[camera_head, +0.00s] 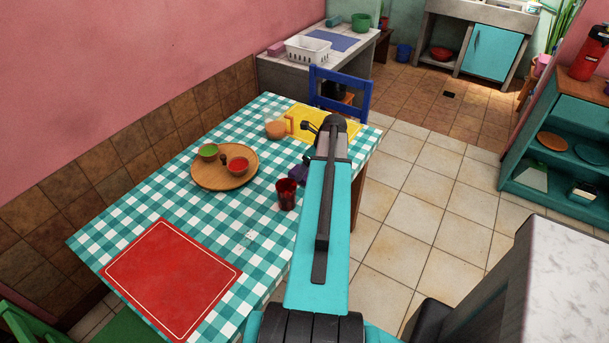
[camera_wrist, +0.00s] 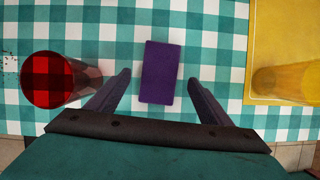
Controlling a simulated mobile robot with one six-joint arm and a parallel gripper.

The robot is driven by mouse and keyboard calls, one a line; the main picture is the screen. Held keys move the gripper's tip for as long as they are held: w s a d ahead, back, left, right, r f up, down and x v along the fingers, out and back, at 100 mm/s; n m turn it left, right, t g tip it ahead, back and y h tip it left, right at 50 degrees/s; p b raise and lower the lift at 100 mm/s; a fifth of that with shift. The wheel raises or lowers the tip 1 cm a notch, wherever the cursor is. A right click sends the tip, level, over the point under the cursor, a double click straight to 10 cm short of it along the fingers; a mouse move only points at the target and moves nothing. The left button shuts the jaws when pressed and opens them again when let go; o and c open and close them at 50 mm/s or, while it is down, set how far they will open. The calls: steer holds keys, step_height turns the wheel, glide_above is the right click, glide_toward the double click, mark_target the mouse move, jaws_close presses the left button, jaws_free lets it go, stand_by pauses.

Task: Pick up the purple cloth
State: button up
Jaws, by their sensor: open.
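The purple cloth (camera_wrist: 161,72) lies on the checked tablecloth as a small, flat, dark rectangle, centred in the wrist view. My gripper (camera_wrist: 158,80) is open above it, with one finger on each side of the cloth and nothing held. I cannot tell how high the fingers are above it. In the head view my arm hides most of this spot, and only a bit of purple shows beside the arm.
A red glass (camera_wrist: 52,80) stands close to the left finger. A yellow glass (camera_wrist: 287,82) stands on a yellow mat (camera_wrist: 270,30) at the right. A round wooden board (camera_head: 200,180) holds two small bowls. A red mat (camera_head: 172,278) lies at the table's near end.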

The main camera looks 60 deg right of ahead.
mark_target(306, 174)
steer(key=shift+p+x, duration=0.5)
steer(key=shift+x, duration=1.2)
steer(key=c, duration=1.1)
steer(key=shift+r, duration=0.2)
steer(key=shift+c, duration=0.2)
steer(key=shift+r+b, duration=0.85)
steer(key=shift+r, duration=0.65)
steer(key=s+a+b, duration=0.1)
steer(key=s+b, duration=0.1)
steer(key=s, duration=0.6)
steer(key=s+a+r+b, duration=0.1)
steer(key=s+a+b, duration=0.1)
steer(key=s, duration=0.5)
steer(key=shift+s+a+r, duration=0.2)
steer(key=shift+s+r, duration=0.1)
steer(key=shift+s, duration=0.05)
